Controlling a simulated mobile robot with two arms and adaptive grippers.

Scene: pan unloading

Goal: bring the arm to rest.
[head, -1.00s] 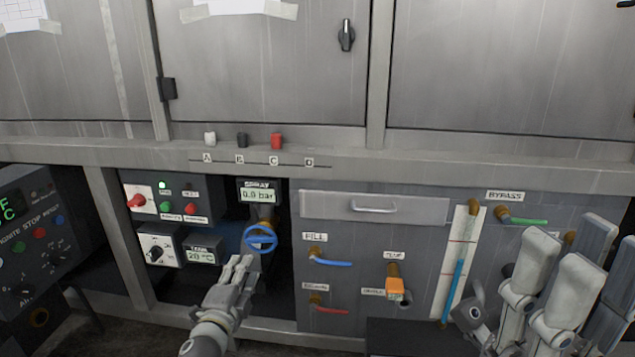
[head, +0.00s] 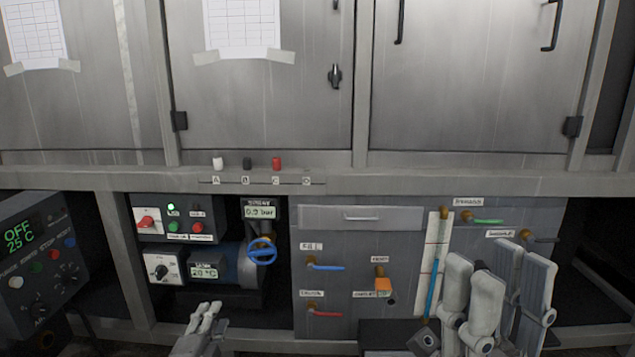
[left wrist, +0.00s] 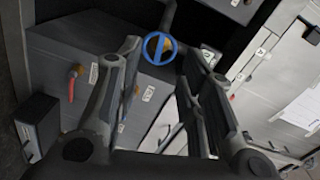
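My left gripper (head: 209,309) is low in the head view, below and to the left of the blue handwheel (head: 262,252), apart from it. In the left wrist view its two fingers (left wrist: 160,75) stand apart with nothing between them. The handwheel also shows in the left wrist view (left wrist: 159,47), beyond the fingertips. My right gripper (head: 497,270) is raised at the lower right of the head view, with its fingers apart and nothing seen between them.
A pressure display (head: 261,212) sits above the handwheel. A grey drawer (head: 359,217) and a panel with blue (head: 327,267) and red (head: 328,314) levers are to the right. A ledge (head: 420,182) with small coloured knobs runs above. A control box (head: 35,260) stands at the left.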

